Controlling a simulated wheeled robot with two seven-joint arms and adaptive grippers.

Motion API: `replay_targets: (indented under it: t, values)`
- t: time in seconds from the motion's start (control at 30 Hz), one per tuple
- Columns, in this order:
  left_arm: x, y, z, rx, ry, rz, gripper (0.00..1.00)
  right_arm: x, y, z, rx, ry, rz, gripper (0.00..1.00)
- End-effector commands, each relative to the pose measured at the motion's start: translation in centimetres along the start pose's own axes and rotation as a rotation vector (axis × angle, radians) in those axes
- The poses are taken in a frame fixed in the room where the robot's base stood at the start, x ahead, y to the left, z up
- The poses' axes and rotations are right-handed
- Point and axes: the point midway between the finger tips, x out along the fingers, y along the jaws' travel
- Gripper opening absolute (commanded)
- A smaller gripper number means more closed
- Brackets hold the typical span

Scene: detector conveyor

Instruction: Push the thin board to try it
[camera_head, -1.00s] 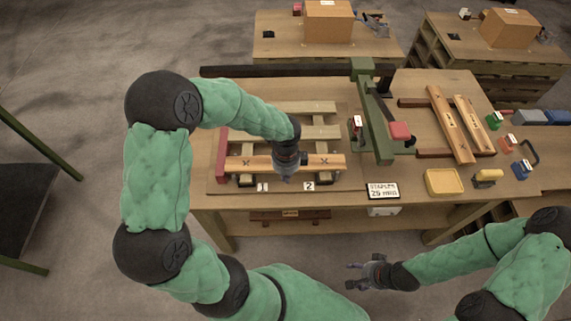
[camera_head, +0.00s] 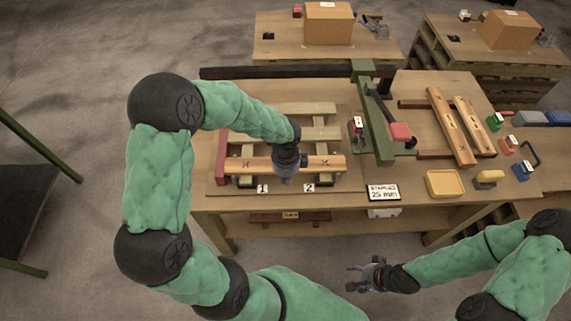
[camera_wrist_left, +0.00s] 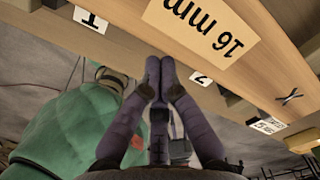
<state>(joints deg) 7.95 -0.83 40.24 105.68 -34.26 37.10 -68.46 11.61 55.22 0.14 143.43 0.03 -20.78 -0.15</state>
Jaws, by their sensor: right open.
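In the head view a thin wooden board (camera_head: 262,163) with dark X marks lies across the front of a slatted pallet on the workbench. The left wrist view shows the board's edge close up, with a label reading "16 mm" (camera_wrist_left: 203,27). My left gripper (camera_head: 285,178) is at the middle of the board's front edge and hides part of it. Its fingertips (camera_wrist_left: 159,62) are together with nothing visible between them; I cannot tell whether they touch the board. My right gripper (camera_head: 358,277) is open and empty, low in front of the bench.
Number cards 1 (camera_head: 262,188) and 2 (camera_head: 309,187) mark the bench front. A green frame (camera_head: 373,120) stands right of the pallet. A "STAPLES 25 mm" sign (camera_head: 383,192), a yellow tray (camera_head: 444,183) and spare boards (camera_head: 451,124) are further right.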

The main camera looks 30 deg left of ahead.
Motion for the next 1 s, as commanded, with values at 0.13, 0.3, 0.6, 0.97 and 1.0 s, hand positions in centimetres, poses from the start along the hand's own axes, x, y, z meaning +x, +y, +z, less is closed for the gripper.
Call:
replay_targets:
  t: [0.13, 0.3, 0.6, 0.97, 1.0]
  values:
    - [0.0, -0.2, 0.1, 0.0, 0.0, 0.0, 0.0, -0.1, 0.0, 0.0, 0.0, 0.0, 0.0, 0.6]
    - [0.0, -0.4, 0.2, 0.0, 0.0, 0.0, 0.0, -0.1, 0.0, 0.0, 0.0, 0.0, 0.0, 0.6]
    - [0.0, -0.7, 0.4, -0.001, 0.0, 0.001, 0.0, -0.2, -0.1, 0.0, 0.0, 0.0, 0.0, 0.6]
    - [0.0, -1.1, 0.6, -0.001, 0.0, 0.0, 0.0, -0.3, -0.1, 0.0, 0.0, 0.0, 0.0, 0.6]
    - [0.0, -1.1, 0.6, -0.001, 0.0, 0.0, 0.0, -0.3, -0.1, 0.0, 0.0, 0.0, 0.0, 0.6]
